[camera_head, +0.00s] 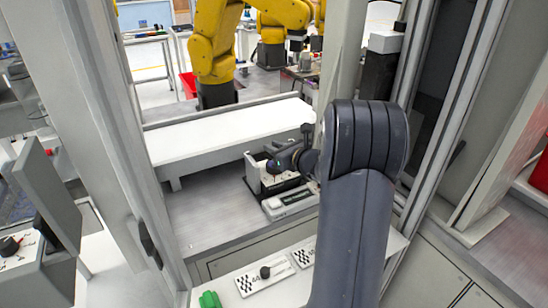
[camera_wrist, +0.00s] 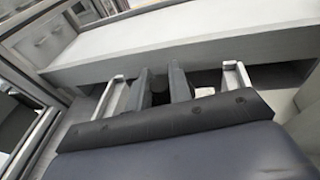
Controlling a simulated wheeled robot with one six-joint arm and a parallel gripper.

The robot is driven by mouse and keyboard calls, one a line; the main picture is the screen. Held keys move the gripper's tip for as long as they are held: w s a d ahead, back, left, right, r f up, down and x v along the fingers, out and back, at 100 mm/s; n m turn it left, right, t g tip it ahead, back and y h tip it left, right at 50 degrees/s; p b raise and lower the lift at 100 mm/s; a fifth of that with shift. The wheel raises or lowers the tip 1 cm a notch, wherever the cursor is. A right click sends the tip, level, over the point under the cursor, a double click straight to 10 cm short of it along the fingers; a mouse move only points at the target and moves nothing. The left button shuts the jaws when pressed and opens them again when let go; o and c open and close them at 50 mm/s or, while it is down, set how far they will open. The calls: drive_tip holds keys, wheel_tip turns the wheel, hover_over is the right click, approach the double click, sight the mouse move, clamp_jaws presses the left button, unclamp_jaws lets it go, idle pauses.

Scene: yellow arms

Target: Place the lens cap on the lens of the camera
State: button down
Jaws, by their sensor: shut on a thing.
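My gripper (camera_wrist: 158,82) is seen from behind in the wrist view, with two dark fingers close together. It is shut on a small dark thing (camera_wrist: 159,94), mostly hidden between the fingers; I cannot confirm that it is the lens cap. In the head view my gripper (camera_head: 283,163) is small and partly hidden by my arm. It reaches over a pale open-topped box (camera_head: 254,178) on the grey worktop. I cannot make out the camera or its lens clearly in either view.
A flat grey device (camera_head: 290,201) lies near the box. A long white raised shelf (camera_head: 230,134) spans the back. The front ledge holds checker-marked plates (camera_head: 250,283), a black knob-like piece (camera_head: 265,272) and a green object (camera_head: 209,299). Upright frame posts (camera_head: 108,125) flank the worktop.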

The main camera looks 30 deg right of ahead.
drive_tip(key=shift+f, duration=1.55)
drive_tip(key=shift+f, duration=0.2)
drive_tip(key=c, duration=1.3)
unclamp_jaws()
drive_tip(key=shift+r, duration=0.15)
drive_tip(key=shift+s+r, duration=0.15)
drive_tip(key=b+v, duration=0.1)
drive_tip(key=v, duration=1)
drive_tip(key=shift+s+d, duration=0.1)
drive_tip(key=shift+s, duration=0.25)
